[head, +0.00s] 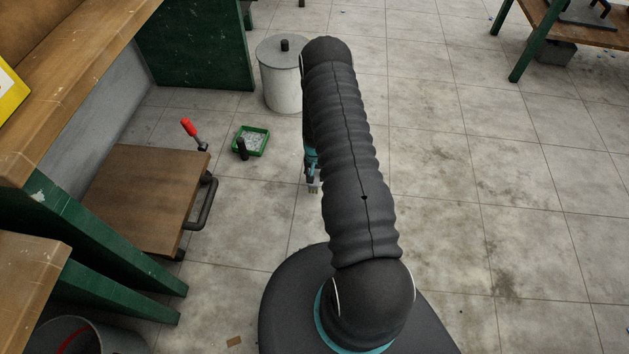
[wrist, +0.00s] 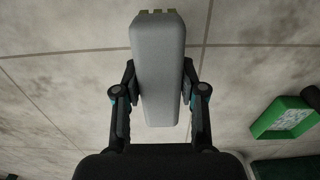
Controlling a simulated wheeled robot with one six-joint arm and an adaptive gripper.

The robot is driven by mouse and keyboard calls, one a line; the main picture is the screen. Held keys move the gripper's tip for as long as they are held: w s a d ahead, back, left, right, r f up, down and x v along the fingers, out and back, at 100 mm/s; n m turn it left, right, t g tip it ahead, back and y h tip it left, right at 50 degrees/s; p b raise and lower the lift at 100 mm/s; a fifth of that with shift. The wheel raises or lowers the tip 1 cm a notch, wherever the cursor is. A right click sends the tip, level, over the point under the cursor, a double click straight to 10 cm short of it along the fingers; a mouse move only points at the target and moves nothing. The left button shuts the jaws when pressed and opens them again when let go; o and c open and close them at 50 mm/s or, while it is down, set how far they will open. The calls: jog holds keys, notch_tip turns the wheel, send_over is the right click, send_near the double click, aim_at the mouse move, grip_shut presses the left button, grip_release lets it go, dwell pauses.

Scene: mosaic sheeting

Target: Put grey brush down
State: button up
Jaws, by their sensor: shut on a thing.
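The grey brush (wrist: 158,70) is a long, light grey block in the wrist view, with short tan bits at its far end. My gripper (wrist: 159,82) is shut on it, one finger on each side. In the head view my arm hides most of the gripper (head: 312,172). A small pale end of the brush (head: 314,187) shows just below it, over the tiled floor. How high the brush is above the floor I cannot tell.
A green tray (head: 264,146) with pale bits stands on the floor, also at right in the wrist view (wrist: 263,128). A white bin (head: 281,88), a low wooden cart (head: 143,200) and a red-handled tool (head: 188,127) are nearby. Floor at right is clear.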

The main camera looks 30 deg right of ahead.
jog(key=shift+w+a+f, duration=0.1)
jog(key=shift+f, duration=2)
jog(key=shift+f, duration=0.2)
jog(key=o, duration=1)
jog(key=shift+r, duration=0.1)
